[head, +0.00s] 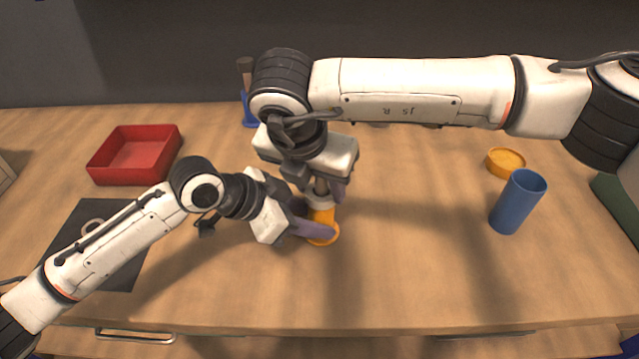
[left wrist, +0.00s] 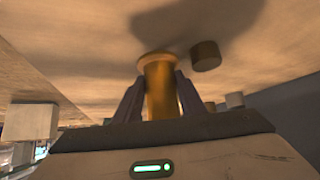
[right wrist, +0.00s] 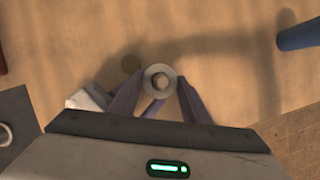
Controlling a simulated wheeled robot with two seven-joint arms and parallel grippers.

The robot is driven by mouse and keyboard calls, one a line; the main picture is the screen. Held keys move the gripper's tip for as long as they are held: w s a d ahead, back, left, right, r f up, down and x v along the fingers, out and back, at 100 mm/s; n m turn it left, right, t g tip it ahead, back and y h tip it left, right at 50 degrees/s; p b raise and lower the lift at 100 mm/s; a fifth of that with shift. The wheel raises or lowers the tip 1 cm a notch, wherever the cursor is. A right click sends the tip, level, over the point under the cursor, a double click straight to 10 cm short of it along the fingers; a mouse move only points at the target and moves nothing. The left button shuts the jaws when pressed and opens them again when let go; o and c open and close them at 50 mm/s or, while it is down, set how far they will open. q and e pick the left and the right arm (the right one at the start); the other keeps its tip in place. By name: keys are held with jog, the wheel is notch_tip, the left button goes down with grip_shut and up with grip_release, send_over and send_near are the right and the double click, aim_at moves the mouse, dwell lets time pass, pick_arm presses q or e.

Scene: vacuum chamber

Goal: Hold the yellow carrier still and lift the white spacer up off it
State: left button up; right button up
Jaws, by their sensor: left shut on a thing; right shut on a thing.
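The yellow carrier (head: 321,217) stands upright on the table, with its wider round foot on the tabletop. My left gripper (head: 312,227) is shut on its body, which shows between the fingers in the left wrist view (left wrist: 161,92). The white spacer (head: 319,202) sits at the carrier's top with no clear gap below it. In the right wrist view the spacer (right wrist: 147,79) is a pale ring around a central post. My right gripper (head: 329,190) is shut on the spacer from above. The spacer's underside is hidden.
A red tray (head: 117,174) and a dark mat (head: 122,262) with a grey ring (head: 92,225) lie left. A blue cup (head: 510,213) and an orange dish (head: 506,160) stand right. A blue stand (head: 247,115) is behind. The table's front right is clear.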

jog(key=shift+r, duration=5.1)
pick_arm(q)
jog(key=o, duration=1.1)
